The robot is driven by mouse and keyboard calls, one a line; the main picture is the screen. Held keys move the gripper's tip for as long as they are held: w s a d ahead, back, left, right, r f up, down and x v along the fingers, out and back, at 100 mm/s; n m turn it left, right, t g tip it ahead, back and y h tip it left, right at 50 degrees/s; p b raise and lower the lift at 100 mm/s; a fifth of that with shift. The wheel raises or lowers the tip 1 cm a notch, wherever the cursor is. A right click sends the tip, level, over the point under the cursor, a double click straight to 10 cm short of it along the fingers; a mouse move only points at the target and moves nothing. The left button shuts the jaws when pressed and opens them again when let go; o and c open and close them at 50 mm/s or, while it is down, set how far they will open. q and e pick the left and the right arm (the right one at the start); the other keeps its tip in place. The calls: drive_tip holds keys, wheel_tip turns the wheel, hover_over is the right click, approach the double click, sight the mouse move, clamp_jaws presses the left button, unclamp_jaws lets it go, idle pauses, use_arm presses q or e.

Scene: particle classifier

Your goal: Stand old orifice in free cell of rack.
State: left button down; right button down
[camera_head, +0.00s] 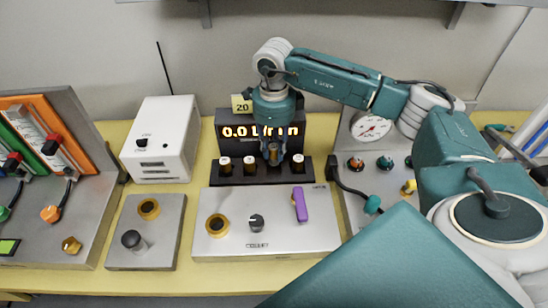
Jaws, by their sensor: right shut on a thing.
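The dark rack (236,180) stands at the back middle of the bench, behind a grey panel. Orifices with light tops stand in it: one at the left end (225,164), one beside it (249,163) and one near the right end (298,162). My right gripper (273,157) points down over the rack, between the second and the right-end orifice. It is shut on an orifice (273,151), mostly hidden by the fingers. I cannot tell whether its lower end is inside the cell or just above it. My left gripper is not in view.
A display reading 0.0 L/min (235,131) stands right behind the rack. A white box (162,140) is to the left. The front panel (275,240) carries a brass ring, a black knob and a purple lever (299,204). A gauge (370,127) stands right, under my arm.

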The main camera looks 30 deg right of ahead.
sight(274, 161)
wheel_tip(274, 161, down, 4)
drive_tip(key=shift+f+p, duration=0.1)
drive_tip(key=shift+p, duration=0.3)
drive_tip(key=shift+f, duration=0.35)
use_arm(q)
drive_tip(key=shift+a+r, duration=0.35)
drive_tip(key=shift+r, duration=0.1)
use_arm(e)
drive_tip(key=shift+f, duration=0.1)
drive_tip(key=c, duration=1.5)
unclamp_jaws()
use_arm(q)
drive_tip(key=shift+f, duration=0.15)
use_arm(e)
drive_tip(key=shift+o, duration=0.2)
